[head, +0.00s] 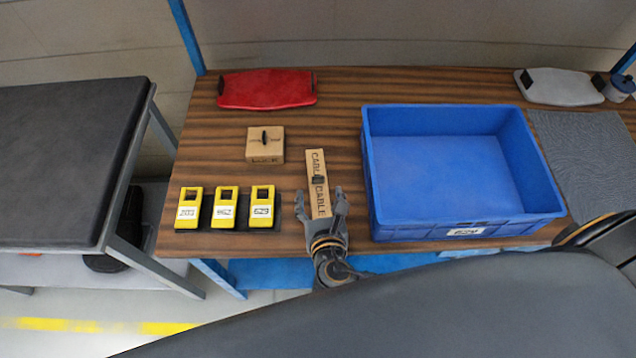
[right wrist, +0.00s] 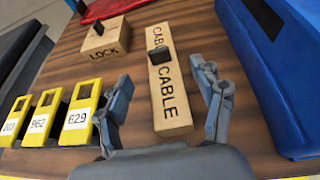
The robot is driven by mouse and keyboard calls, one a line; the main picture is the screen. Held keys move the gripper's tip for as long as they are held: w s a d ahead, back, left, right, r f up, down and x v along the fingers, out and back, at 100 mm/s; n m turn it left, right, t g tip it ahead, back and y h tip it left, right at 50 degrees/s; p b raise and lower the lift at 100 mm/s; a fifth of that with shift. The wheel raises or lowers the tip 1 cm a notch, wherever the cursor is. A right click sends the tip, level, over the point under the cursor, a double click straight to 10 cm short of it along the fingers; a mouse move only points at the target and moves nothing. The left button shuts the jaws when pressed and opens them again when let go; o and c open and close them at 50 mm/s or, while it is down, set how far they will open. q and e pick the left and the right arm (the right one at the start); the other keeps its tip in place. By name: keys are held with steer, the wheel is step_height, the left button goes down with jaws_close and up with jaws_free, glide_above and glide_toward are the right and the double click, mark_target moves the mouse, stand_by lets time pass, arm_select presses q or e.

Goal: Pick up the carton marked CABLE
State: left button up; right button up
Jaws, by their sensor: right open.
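The carton marked CABLE (head: 319,196) is a long, narrow tan block with a dark knob on top, lying on the wooden table (head: 345,92). My right gripper (head: 321,197) is open at the near end of the carton. In the right wrist view its two grey fingers (right wrist: 168,100) stand apart, one to each side of the carton's near end, with nothing gripped. I cannot tell how high the fingers are above the table. My left gripper is not in view.
A square carton marked LOCK (head: 265,152) stands behind and left. Several yellow numbered holders (head: 223,222) stand at the front left. A blue empty crate (head: 469,232) is close on the right. A red case (head: 266,89) lies at the back.

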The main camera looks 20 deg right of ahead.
mark_target(318, 183)
steer(key=shift+w+f, duration=0.15)
steer(key=shift+w, duration=0.25)
steer(key=shift+p+x, duration=0.35)
steer(key=shift+x, duration=2.1)
steer(key=shift+w+d+f, duration=0.15)
steer(key=shift+d+f, duration=0.05)
steer(key=shift+f, duration=0.1)
steer(key=shift+c, duration=0.6)
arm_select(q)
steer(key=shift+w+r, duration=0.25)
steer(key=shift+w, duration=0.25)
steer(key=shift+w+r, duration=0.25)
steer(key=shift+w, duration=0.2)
arm_select(e)
steer(key=c, duration=1.3)
steer(key=shift+r, duration=0.1)
